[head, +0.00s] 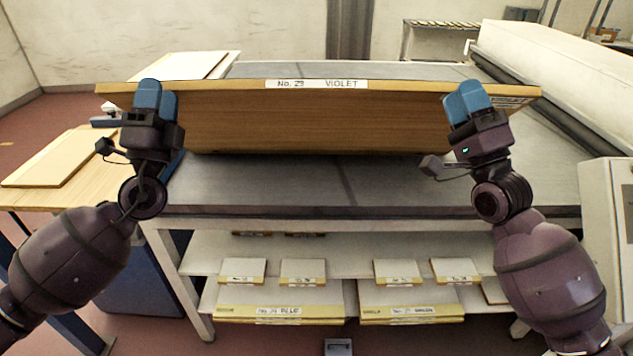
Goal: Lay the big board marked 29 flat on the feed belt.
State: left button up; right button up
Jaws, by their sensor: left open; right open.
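The big board (320,125) has a brown wood face and a pale upper edge with a label reading "No. 29 VIOLET". In the head view it is tilted up over the dark feed belt (290,185), its brown face towards me and its lower side at the belt's surface. My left gripper (155,97) is open, with blue fingers at the board's upper edge near its left end. My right gripper (467,102) is open at the upper edge near the right end. Whether the fingers touch the board, I cannot tell. The board's far side is hidden.
A wooden table (95,190) with a pale board (50,158) stands at the left. Shelves below the belt hold several smaller labelled boards (280,312). A long white housing (560,75) runs along the right, with a pale cabinet (605,215) nearer. The belt's front strip is clear.

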pick_arm(q)
jog(key=shift+o, duration=0.3)
jog(key=shift+r+h, duration=0.1)
jog(key=shift+h, duration=0.2)
pick_arm(e)
jog(key=shift+f, duration=0.1)
pick_arm(q)
jog(key=o, duration=0.5)
jog(key=shift+s+d, duration=0.1)
jog(key=shift+o, duration=1.3)
pick_arm(e)
jog(key=shift+d, duration=0.1)
jog(key=shift+s, duration=0.1)
pick_arm(q)
jog(key=v, duration=1.2)
pick_arm(e)
jog(key=shift+o, duration=0.2)
